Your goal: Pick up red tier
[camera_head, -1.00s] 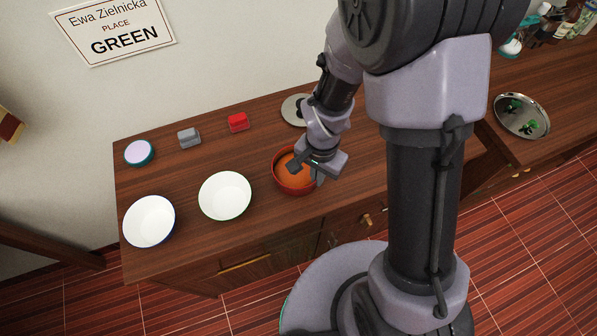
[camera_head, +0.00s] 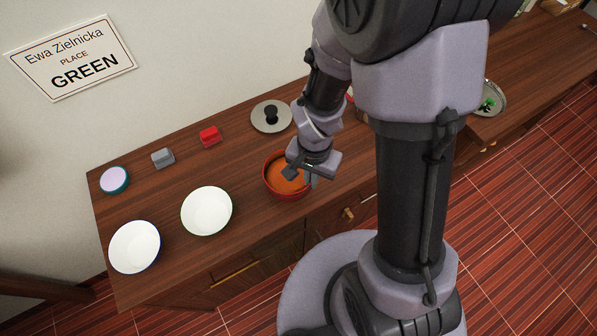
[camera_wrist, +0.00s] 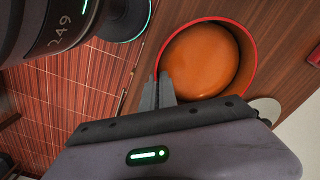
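A small red block-like piece (camera_head: 210,137) stands near the back of the wooden counter, right of a similar grey piece (camera_head: 162,158). A red-rimmed round pot (camera_head: 268,187) with orange contents sits nearer the front edge; its red rim (camera_wrist: 251,50) also shows in the wrist view. I cannot tell which red thing the task calls the tier. My gripper (camera_head: 312,181) is over the right part of the pot, apart from the red piece. In the wrist view my gripper's fingers (camera_wrist: 157,88) are together beside the pot's rim, with nothing visible between them.
Two white bowls (camera_head: 206,211) (camera_head: 134,247) stand left of the pot. A small teal-rimmed dish (camera_head: 114,180) is at the back left. A round lid with a dark knob (camera_head: 271,116) lies behind the pot. A tray (camera_head: 490,98) with green bits is far right.

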